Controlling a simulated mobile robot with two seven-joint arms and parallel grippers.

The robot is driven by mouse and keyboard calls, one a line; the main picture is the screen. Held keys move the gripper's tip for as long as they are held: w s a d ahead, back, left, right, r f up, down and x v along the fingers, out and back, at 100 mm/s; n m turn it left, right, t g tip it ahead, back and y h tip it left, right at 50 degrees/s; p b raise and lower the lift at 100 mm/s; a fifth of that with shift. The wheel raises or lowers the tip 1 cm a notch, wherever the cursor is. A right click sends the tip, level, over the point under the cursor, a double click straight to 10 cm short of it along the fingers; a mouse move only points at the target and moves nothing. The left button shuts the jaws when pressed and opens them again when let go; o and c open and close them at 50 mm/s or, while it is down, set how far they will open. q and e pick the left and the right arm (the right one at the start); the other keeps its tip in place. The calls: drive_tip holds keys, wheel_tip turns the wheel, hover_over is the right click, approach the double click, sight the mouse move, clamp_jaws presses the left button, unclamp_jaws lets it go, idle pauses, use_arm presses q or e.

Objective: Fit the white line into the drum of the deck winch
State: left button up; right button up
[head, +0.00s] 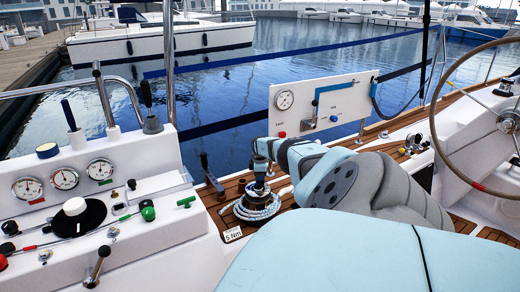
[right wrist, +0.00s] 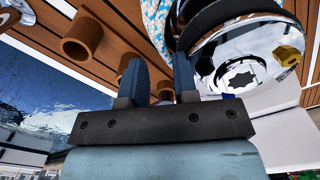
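The deck winch (head: 259,188) stands on the teak side deck, mostly dark in the head view, with a coil of white and blue line (head: 257,210) around its lower part. My right gripper (head: 262,166) is over the winch, and its tips are hard to make out there. In the right wrist view its two blue fingers (right wrist: 160,78) are apart, with nothing visible held between them. The winch's shiny metal top (right wrist: 240,72), with a star-shaped socket, is right beside the fingers. A blue-flecked white line (right wrist: 157,22) shows past the fingertips. My left gripper is not in view.
A white console (head: 110,215) with gauges and levers stands left of the winch. A white gauge panel (head: 322,102) stands behind it, and a steering wheel (head: 480,120) is at right. In the right wrist view, brown cylinders (right wrist: 82,40) stand on the deck near the fingers.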

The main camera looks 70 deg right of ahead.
drive_tip(key=shift+a+f, duration=0.2)
drive_tip(key=shift+a, duration=0.1)
use_arm(q)
drive_tip(key=p, duration=0.3)
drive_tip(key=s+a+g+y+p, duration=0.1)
drive_tip(key=p, duration=0.2)
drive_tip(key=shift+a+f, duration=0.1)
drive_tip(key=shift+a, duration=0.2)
use_arm(e)
wheel_tip(320, 180, up, 14)
drive_tip(key=shift+d, duration=0.25)
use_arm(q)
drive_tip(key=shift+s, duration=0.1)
